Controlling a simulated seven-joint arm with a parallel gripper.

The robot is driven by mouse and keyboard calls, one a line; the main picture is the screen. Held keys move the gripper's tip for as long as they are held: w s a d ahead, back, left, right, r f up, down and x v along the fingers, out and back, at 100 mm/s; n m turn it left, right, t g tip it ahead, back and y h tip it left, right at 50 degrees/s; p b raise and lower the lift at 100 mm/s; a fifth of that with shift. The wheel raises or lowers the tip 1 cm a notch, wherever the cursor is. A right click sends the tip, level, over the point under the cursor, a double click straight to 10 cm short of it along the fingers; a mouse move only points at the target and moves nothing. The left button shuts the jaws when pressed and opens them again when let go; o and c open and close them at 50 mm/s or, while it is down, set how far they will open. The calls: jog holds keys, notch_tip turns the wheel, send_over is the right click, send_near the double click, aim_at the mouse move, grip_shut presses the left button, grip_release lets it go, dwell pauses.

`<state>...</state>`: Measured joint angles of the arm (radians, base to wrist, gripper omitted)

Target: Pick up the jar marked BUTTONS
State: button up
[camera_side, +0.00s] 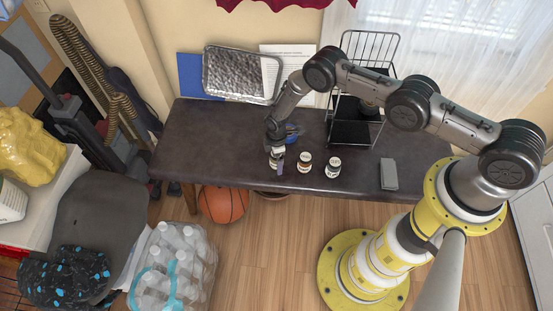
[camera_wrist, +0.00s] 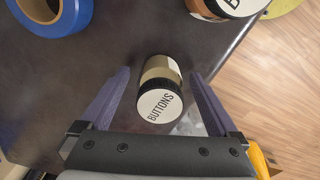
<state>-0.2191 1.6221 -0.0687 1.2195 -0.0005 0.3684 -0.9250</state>
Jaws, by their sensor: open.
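The jar marked BUTTONS (camera_wrist: 160,104) has a white-topped lid with black lettering and a brownish-gold body. In the wrist view it sits between the two spread purple fingers of my gripper (camera_wrist: 160,75), with gaps on both sides. My gripper is open and holds nothing. In the side view my gripper (camera_side: 277,158) is at the front edge of the dark table (camera_side: 220,140), over the leftmost jar, which it partly hides. Two similar jars stand to the right, a middle jar (camera_side: 305,162) and a right jar (camera_side: 333,168); their labels are too small to read there.
A blue tape roll (camera_wrist: 72,18) lies near the BUTTONS jar. Another jar (camera_wrist: 226,8) is cut off at the wrist view's top. A grey block (camera_side: 389,174) lies at the right, a wire rack (camera_side: 372,42) stands behind, and a metal tray (camera_side: 240,75) leans at the back. The table's left is clear.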

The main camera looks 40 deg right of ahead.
grip_shut()
dwell(0.4)
